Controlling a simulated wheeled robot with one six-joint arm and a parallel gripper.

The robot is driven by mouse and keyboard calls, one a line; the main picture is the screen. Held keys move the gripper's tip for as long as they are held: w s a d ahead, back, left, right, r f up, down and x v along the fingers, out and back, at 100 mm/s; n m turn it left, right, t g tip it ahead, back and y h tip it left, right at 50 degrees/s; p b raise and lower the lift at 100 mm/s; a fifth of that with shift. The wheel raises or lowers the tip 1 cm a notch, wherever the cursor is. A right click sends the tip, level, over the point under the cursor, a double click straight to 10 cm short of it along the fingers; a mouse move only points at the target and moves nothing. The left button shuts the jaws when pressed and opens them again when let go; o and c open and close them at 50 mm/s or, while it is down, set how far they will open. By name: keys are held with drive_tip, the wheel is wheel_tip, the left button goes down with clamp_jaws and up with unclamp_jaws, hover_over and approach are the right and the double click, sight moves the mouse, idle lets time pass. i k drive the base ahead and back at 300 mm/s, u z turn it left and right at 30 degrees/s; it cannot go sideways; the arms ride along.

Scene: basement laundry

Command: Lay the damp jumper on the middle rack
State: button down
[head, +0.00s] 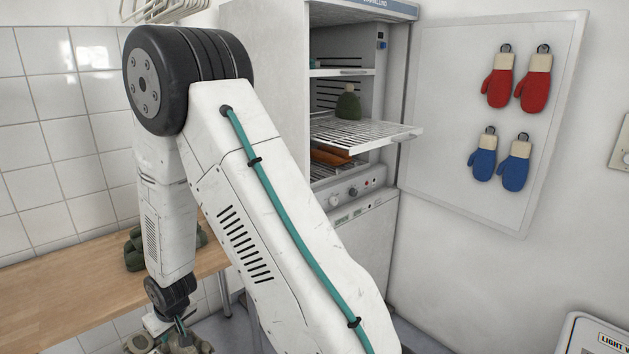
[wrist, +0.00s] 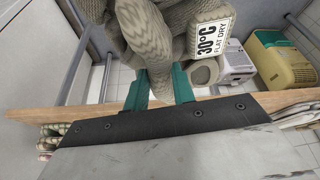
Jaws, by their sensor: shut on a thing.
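The jumper is a beige-grey knit with a "30°C FLAT DRY" label. In the wrist view the jumper (wrist: 150,45) is pinched between the teal fingers of my gripper (wrist: 156,82). In the head view part of the jumper (head: 190,346) shows at the bottom edge, beneath my gripper (head: 180,327). The middle rack (head: 375,133) is a wire shelf pulled out of the open drying cabinet (head: 262,40), well up and to the right of my gripper. A dark green knitted thing (head: 348,106) stands on its back part.
An upper shelf (head: 345,72) sits above the middle rack, and orange-brown things (head: 330,156) lie below it. A wooden bench (head: 60,290) at left holds dark green things (head: 136,252). Red mitts (head: 534,88) and blue mitts (head: 514,166) hang on the panel at right.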

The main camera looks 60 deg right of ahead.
sight(356, 132)
drive_tip(key=z, duration=2.9)
drive_tip(key=k, duration=0.85)
drive_tip(key=u, duration=0.7)
drive_tip(key=i, duration=0.45)
